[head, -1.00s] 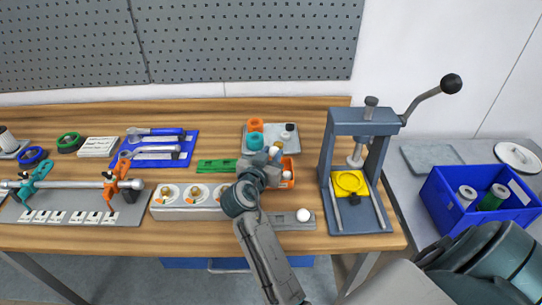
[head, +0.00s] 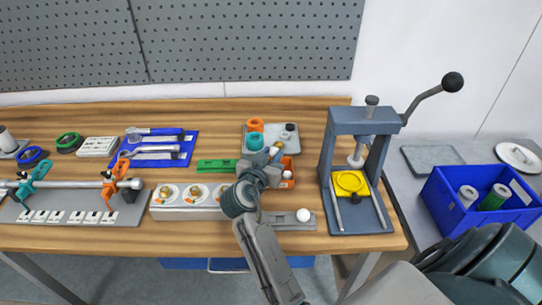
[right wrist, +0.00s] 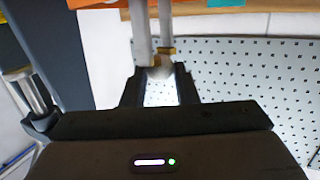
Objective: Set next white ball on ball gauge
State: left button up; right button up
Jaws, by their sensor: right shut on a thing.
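My right gripper (head: 276,153) is above the orange bin (head: 291,183) in the head view. In the right wrist view its dark fingers (right wrist: 160,78) are shut on a small whitish round thing, which looks like a white ball (right wrist: 161,71). Another white ball (head: 288,174) shows in the orange bin. One white ball (head: 303,215) sits on the right end of the low grey bar (head: 284,221), which looks like the ball gauge. My right arm hides the bar's left part. My left gripper is out of view.
A grey press (head: 333,200) with a yellow plate stands close on the right. A grey tray (head: 274,139) with orange and teal rings lies behind the bin. A white block with several round wells (head: 180,213) is left of my arm. A blue crate (head: 480,203) stands far right.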

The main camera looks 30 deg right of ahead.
dwell(0.3)
jog(key=o, duration=1)
jog(key=shift+f, duration=0.1)
